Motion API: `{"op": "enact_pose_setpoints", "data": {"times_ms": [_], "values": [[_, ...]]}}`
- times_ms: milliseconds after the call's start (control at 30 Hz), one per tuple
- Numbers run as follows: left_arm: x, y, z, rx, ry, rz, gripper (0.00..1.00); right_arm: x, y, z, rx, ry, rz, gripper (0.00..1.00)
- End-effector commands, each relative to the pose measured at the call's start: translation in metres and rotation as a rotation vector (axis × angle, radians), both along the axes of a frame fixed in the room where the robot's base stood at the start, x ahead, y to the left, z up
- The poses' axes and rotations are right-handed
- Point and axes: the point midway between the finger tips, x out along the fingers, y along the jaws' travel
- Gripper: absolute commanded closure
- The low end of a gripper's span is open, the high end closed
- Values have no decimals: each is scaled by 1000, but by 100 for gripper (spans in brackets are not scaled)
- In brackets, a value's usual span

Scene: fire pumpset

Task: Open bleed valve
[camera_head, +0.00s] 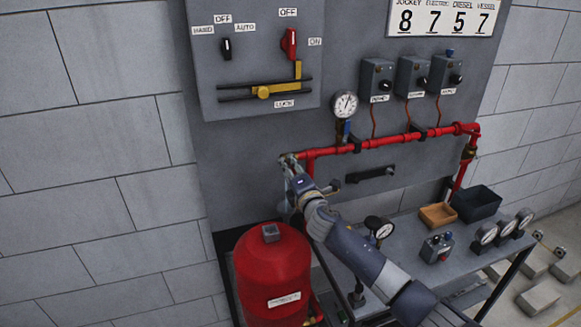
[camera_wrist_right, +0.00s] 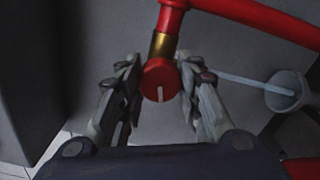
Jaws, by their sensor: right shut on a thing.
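The bleed valve shows in the right wrist view as a round red knob (camera_wrist_right: 159,80) with a pale line pointing down its face. A brass fitting (camera_wrist_right: 163,45) joins it to red pipe above. My right gripper (camera_wrist_right: 160,88) has a finger on each side of the knob and is shut on it. In the head view my right gripper (camera_head: 290,168) is at the left end of the red pipe (camera_head: 385,143), just above the red tank, and hides most of the valve. My left gripper is not in view.
The red tank (camera_head: 272,278) stands just below my right gripper. A pressure gauge (camera_head: 344,104) rises above the pipe. The bench (camera_head: 400,257) holds gauges, a black bin (camera_head: 476,204) and an orange tray (camera_head: 437,216). The grey control panel (camera_head: 262,60) hangs above.

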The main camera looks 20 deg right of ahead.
Motion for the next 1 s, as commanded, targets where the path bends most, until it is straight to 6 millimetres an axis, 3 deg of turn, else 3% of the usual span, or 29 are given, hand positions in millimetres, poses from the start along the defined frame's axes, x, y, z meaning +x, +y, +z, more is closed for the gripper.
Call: {"op": "enact_pose_setpoints", "data": {"times_ms": [500,1000], "values": [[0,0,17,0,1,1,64,0,-2,-1,-456,-14,-1,92],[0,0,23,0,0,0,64,0,-2,-2,-657,-22,-1,92]]}}
